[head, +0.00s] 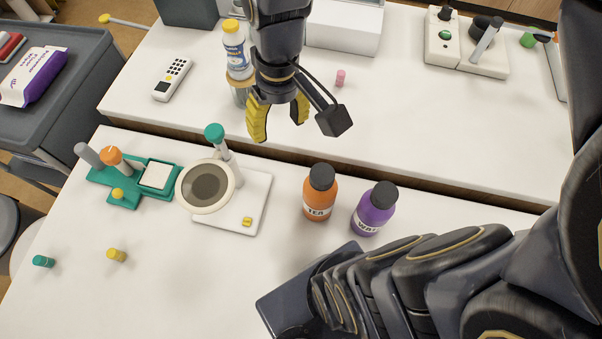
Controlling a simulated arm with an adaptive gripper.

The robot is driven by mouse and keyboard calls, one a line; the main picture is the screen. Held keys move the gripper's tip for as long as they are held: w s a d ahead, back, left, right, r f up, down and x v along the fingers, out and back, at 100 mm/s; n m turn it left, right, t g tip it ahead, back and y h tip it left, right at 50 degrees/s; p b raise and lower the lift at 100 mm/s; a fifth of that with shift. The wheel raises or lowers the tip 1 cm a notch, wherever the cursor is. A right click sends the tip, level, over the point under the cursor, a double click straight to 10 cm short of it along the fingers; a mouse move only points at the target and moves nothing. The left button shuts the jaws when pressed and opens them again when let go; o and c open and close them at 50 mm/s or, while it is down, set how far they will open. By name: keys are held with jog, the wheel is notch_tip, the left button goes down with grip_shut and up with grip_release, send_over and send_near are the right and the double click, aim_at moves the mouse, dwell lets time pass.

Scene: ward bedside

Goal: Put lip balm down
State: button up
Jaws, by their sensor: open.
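A small pink cylinder (340,78), which looks like the lip balm, stands on the rear white table. It is right of my gripper and apart from it. My gripper (278,128) points down with its yellow-lined fingers spread, near the front edge of the rear table. I see nothing held between the fingers. Part of the right finger is seen edge-on, next to a dark block on my wrist.
A blue-and-white bottle with a yellow cap (236,52) stands close behind my gripper's left finger. A white remote (172,78) lies to the left. On the front table are a round magnifier stand (255,205), an orange bottle (318,195) and a purple bottle (374,210).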

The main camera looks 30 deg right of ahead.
jog(key=s+a+r+g, duration=0.1)
jog(key=s+a, duration=0.2)
jog(key=s, duration=0.8)
jog(key=shift+r+g+h, duration=0.3)
jog(key=shift+g, duration=0.1)
